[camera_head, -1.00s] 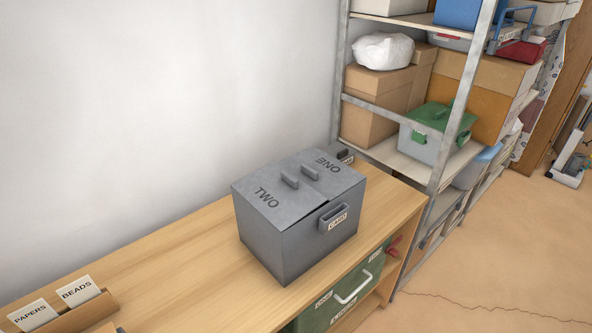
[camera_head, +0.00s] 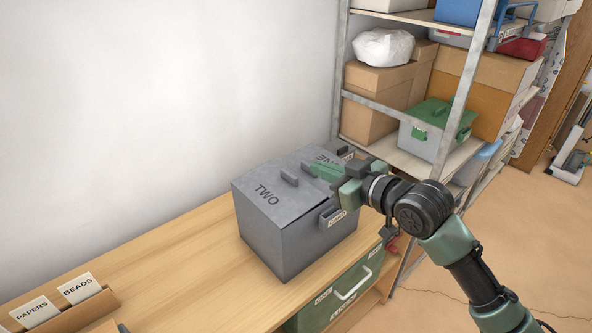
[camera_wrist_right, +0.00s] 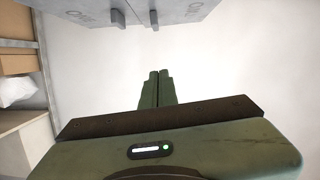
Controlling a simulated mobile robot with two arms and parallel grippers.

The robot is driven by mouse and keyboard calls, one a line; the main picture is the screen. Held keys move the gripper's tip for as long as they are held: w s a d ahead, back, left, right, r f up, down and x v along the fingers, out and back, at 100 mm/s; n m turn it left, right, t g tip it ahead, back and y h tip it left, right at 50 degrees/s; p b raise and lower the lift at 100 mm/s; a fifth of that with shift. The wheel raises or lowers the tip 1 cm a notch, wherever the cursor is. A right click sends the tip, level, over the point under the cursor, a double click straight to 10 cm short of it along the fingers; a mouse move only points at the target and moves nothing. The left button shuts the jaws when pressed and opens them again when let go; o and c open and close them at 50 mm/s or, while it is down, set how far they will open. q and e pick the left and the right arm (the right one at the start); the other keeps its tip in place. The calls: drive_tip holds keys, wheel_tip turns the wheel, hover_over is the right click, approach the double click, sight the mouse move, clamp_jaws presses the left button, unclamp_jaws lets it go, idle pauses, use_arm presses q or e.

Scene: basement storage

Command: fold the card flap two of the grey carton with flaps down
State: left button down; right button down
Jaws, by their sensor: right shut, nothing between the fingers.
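The grey carton (camera_head: 268,240) stands on the wooden bench top, with a handle and a "CARD" label on its right side. Flap two (camera_head: 260,205), marked TWO, lies nearly flat over the near left half; a narrow dark gap shows under its edge. Flap one, marked "ONE", covers the far right half and is partly hidden by my right gripper (camera_head: 322,170). Each flap has a small grey grip. My right gripper is shut and empty, above flap one. In the right wrist view its shut fingers (camera_wrist_right: 154,78) stand apart from the grey flaps at the top. My left gripper is not in view.
A metal shelf (camera_head: 462,90) with boxes and a green-lidded bin (camera_head: 428,130) stands behind on the right. A wooden holder with "PAPERS" and "BEADS" cards (camera_head: 78,289) sits front left. A green drawer (camera_head: 350,292) is below the bench top (camera_head: 175,265). Bench left of the carton is clear.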

drive_tip(key=p, duration=0.3)
hover_over(296, 179)
drive_tip(key=shift+s+a+f, duration=0.1)
drive_tip(key=shift+a+f, duration=0.05)
drive_tip(key=shift+f, duration=0.35)
drive_tip(key=shift+s+a+f, duration=0.1)
drive_tip(key=shift+f, duration=0.35)
drive_tip(key=f, duration=0.1)
drive_tip(key=f+p, duration=0.1)
drive_tip(key=shift+w+d+f, duration=0.1)
drive_tip(key=shift+w+f, duration=0.1)
drive_tip(key=shift+f, duration=0.15)
drive_tip(key=shift+d+f, duration=0.2)
drive_tip(key=shift+f, duration=0.6)
drive_tip(key=b, duration=0.1)
drive_tip(key=f, duration=0.1)
drive_tip(key=f+b, duration=0.1)
drive_tip(key=shift+w+d+b, duration=0.25)
drive_tip(key=shift+d+b, duration=0.05)
drive_tip(key=shift+b, duration=0.05)
drive_tip(key=shift+r, duration=0.1)
